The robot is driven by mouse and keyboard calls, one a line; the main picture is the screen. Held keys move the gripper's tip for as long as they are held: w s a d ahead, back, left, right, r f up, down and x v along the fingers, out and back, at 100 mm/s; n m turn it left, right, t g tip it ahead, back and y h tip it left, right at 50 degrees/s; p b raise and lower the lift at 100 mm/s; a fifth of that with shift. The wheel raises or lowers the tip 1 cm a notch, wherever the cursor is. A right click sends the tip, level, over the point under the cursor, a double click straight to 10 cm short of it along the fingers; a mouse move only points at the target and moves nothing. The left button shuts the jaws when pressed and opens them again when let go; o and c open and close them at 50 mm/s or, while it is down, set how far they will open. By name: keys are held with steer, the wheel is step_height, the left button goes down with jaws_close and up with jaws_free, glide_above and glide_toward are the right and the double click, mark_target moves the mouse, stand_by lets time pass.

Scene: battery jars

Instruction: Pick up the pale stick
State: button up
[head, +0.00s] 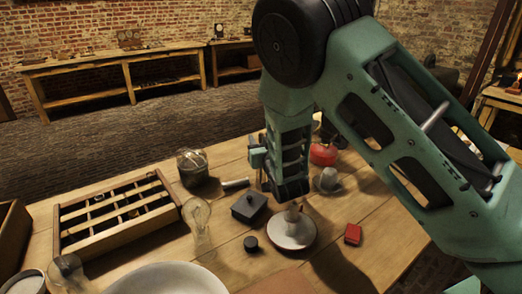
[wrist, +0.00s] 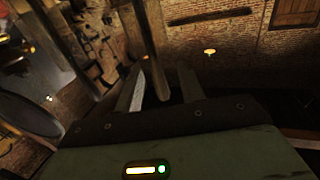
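A short, pale stick-like piece (head: 235,184) lies on the wooden table (head: 375,215) in the head view, between the round dark pot and the black lidded box. It is the likeliest pale stick, but it is small and I cannot be sure. My arm hangs over the table to its right, above the white saucer. The fingertips are not clear in the head view. The wrist view faces the room and brick wall.
Near my arm are a white saucer (head: 290,232), a black box (head: 249,207), a red box (head: 353,234), a grey dome (head: 327,181) and a red object (head: 323,155). A glass jar (head: 198,225), slatted crate (head: 113,212) and pot (head: 193,167) are left.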

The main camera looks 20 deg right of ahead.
steer(key=shift+w, duration=1)
jaws_close()
steer(key=shift+r, duration=0.1)
